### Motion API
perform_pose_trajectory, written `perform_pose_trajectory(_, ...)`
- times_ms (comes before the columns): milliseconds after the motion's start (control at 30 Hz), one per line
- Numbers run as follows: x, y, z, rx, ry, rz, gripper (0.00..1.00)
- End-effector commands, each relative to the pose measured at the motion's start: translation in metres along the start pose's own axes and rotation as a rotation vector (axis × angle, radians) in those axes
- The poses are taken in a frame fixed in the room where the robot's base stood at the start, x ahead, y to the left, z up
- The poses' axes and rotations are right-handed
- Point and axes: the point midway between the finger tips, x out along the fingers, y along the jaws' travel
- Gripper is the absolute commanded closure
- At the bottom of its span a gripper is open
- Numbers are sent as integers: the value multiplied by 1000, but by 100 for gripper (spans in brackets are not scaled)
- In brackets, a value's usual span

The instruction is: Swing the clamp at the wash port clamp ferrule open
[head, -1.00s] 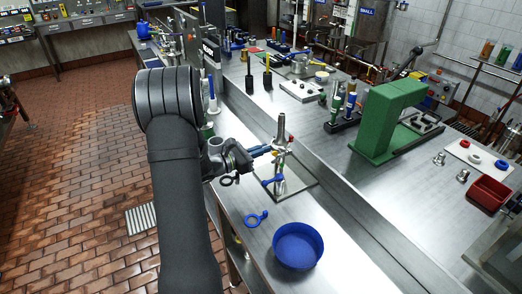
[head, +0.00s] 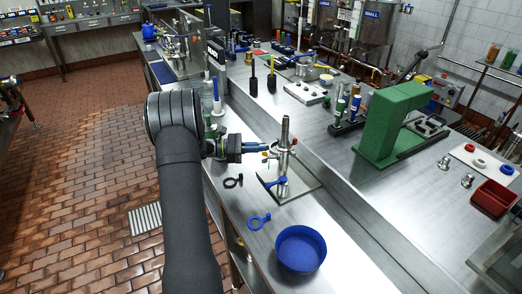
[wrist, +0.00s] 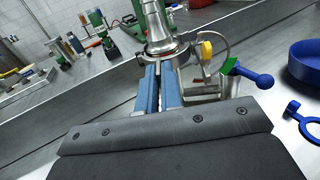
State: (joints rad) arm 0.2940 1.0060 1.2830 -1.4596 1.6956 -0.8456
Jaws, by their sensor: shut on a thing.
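The wash port (head: 285,135) is an upright metal stem on a metal plate, with a wide flange at its ferrule (wrist: 162,50) in the wrist view. My gripper (head: 268,147) reaches it from the left in the head view. Its blue fingers (wrist: 160,82) are close together just under the flange, shut on a thin metal part of the clamp, mostly hidden between them. A curved metal piece (wrist: 222,45) and a yellow knob (wrist: 206,49) stand right of the flange. I cannot tell how far the clamp is open.
A blue ball-ended lever (wrist: 250,77) sticks out low beside the port. A blue ring (head: 259,221), a black ring (head: 233,181) and a blue bowl (head: 301,250) lie nearby on the bench. A raised bench edge runs behind the port; a green block (head: 385,130) stands beyond.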

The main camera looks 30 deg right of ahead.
Motion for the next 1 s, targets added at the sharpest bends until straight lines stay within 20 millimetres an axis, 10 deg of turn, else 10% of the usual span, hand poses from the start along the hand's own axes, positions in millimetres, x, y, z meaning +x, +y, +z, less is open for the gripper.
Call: perform_pose_trajectory(1000,-6,20,0,0,-2,-273,100)
